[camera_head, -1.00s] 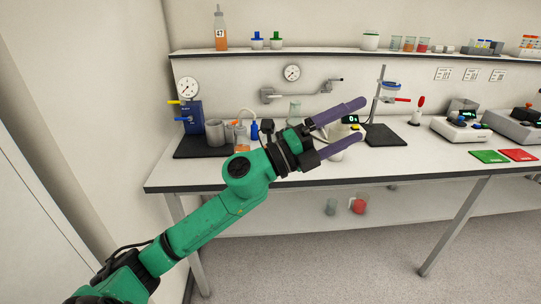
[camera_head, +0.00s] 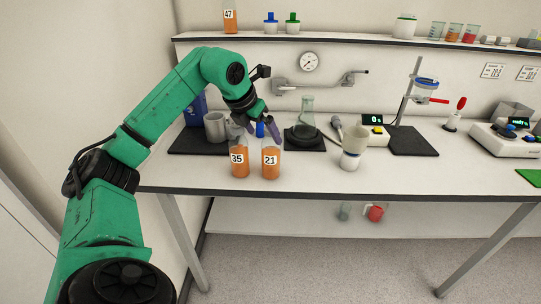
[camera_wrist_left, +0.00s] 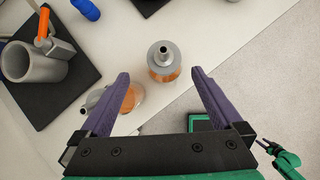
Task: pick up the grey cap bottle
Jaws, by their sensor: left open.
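Two bottles of orange juice stand upright side by side near the front left of the bench, labelled 35 (camera_head: 239,160) and 21 (camera_head: 270,161). My left gripper (camera_head: 257,127) points down at their tops, open and empty, and partly covers their caps in the head view. In the left wrist view, one bottle with a grey cap (camera_wrist_left: 163,56) stands beyond the gap between the open fingers (camera_wrist_left: 160,80), apart from them. The other bottle (camera_wrist_left: 130,97) is partly hidden behind the left finger; its top also looks grey.
A grey mug (camera_head: 215,127) stands on a black mat left of the bottles. The bench's front edge is close. A wall shelf (camera_head: 350,40) runs above.

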